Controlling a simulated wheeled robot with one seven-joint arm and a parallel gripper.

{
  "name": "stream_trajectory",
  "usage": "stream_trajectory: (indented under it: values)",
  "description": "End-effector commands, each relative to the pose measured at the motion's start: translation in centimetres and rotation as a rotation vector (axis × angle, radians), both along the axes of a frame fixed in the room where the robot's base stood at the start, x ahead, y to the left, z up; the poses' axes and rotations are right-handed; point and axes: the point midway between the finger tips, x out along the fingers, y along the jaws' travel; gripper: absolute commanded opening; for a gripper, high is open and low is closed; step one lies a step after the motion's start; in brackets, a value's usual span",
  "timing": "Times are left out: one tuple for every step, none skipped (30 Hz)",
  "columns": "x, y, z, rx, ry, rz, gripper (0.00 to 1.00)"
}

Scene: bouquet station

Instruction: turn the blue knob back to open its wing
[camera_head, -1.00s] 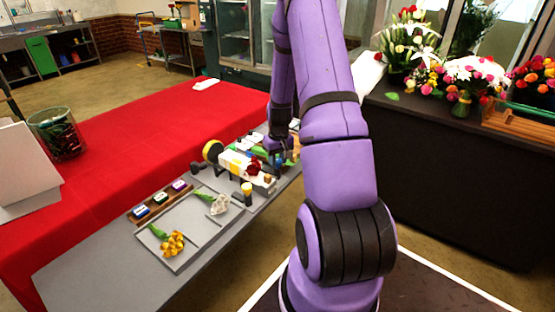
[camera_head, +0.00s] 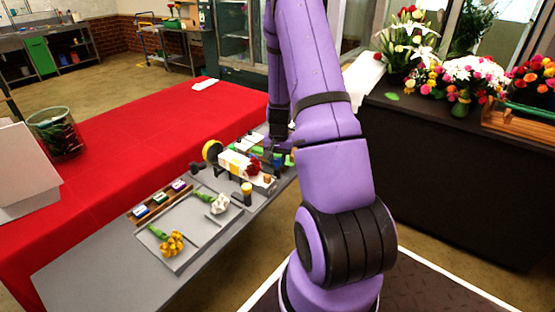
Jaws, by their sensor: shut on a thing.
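The bouquet fixture (camera_head: 238,164) stands on the grey bench, with a white block, a yellow disc at its left end and a dark red flower (camera_head: 254,168) on it. The blue knob (camera_head: 278,161) is a small dark blue spot at the fixture's right end. My gripper (camera_head: 275,152) points down there and is shut on the blue knob. The fingertips are small and partly hidden, so the exact grip is hard to see. Green pieces (camera_head: 289,161) lie beside the gripper. The wing's position cannot be told.
A grey tray (camera_head: 200,240) with yellow and white flowers lies at the bench's front. A wooden rack (camera_head: 160,203) with small coloured blocks is beside it. A yellow-topped black post (camera_head: 247,192) stands before the fixture. A red-covered table (camera_head: 110,150) runs behind, largely clear.

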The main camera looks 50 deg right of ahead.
Motion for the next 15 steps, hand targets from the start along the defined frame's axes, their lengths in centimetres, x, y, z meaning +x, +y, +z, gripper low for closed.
stream_trajectory:
  values:
    - [0.09,-0.05,0.07,-0.002,-0.002,-0.006,0.1]
    - [0.09,-0.05,0.07,-0.002,-0.002,-0.009,0.1]
    - [0.09,-0.06,0.07,-0.002,-0.002,-0.012,0.1]
    - [0.09,-0.05,0.07,-0.002,-0.002,-0.013,0.1]
    - [0.09,-0.05,0.07,-0.002,-0.002,-0.014,0.1]
    - [0.08,-0.07,0.07,-0.002,-0.002,-0.015,0.1]
    - [0.09,-0.05,0.07,-0.002,-0.002,-0.015,0.1]
    - [0.09,-0.05,0.07,-0.002,-0.002,-0.015,0.1]
    - [0.08,-0.06,0.07,-0.002,-0.002,-0.015,0.1]
    - [0.09,-0.05,0.07,-0.002,-0.002,-0.015,0.1]
    - [0.09,-0.05,0.07,-0.002,-0.002,-0.015,0.1]
    - [0.08,-0.06,0.06,-0.002,-0.002,-0.015,0.1]
    - [0.08,-0.06,0.06,-0.002,-0.002,-0.014,0.1]
    - [0.08,-0.06,0.06,-0.002,-0.002,-0.014,0.1]
    - [0.08,-0.04,0.06,-0.002,-0.002,-0.014,0.4]
